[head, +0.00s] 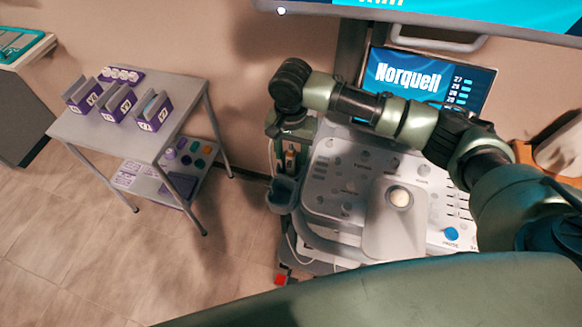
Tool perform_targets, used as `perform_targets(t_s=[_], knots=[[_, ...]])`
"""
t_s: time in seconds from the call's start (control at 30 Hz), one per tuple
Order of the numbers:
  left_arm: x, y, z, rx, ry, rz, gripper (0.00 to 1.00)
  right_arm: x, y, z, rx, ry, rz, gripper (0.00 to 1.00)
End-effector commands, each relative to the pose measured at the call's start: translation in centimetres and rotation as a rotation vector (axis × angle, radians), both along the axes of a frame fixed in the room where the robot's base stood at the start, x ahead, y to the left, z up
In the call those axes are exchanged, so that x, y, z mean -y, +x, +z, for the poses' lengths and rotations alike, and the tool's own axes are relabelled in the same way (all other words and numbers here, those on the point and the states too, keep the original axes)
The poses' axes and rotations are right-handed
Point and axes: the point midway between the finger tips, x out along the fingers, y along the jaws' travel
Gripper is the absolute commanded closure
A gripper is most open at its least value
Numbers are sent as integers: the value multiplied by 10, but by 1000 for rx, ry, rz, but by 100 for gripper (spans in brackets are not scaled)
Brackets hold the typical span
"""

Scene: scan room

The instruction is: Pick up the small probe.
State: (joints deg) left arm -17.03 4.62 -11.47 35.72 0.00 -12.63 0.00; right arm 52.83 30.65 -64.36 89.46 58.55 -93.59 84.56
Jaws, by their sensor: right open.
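The ultrasound machine's control panel (345,180) stands right of centre, with grey probe holders (283,192) on its left side. A small upright thing with orange and white parts (291,157) shows by the holders, and it may be the small probe; it is too small to be sure. My right arm reaches in from the right across the panel. Its wrist bends down at the left, and my right gripper (289,138) points down, open, just above and around the top of that small thing. I cannot tell whether they touch. My left gripper is not in view.
A grey trolley (190,85) at the left carries purple boxes (118,104) on top and coloured items on its lower shelf. A screen (425,80) stands behind my right arm. Cables hang below the holders. The floor (90,255) at the lower left is clear.

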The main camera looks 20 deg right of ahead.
Motion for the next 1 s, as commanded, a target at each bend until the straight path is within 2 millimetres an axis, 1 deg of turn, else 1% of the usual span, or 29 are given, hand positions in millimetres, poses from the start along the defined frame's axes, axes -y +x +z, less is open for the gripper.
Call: perform_targets(t_s=[0.1, 0.17, 0.2, 0.27, 0.3, 1.0], knots=[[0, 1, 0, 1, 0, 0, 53, 0, 0, 0, 0, 0, 0, 53], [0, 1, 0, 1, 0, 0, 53, 0, 0, 0, 0, 0, 0, 70], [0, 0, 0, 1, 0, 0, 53, 0, 0, 0, 0, 0, 0, 81], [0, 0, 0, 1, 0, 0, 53, 0, 0, 0, 0, 0, 0, 98], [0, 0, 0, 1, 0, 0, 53, 0, 0, 0, 0, 0, 0, 100], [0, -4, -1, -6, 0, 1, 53, 0, 0, 1, 1, 1, 0, 100]])
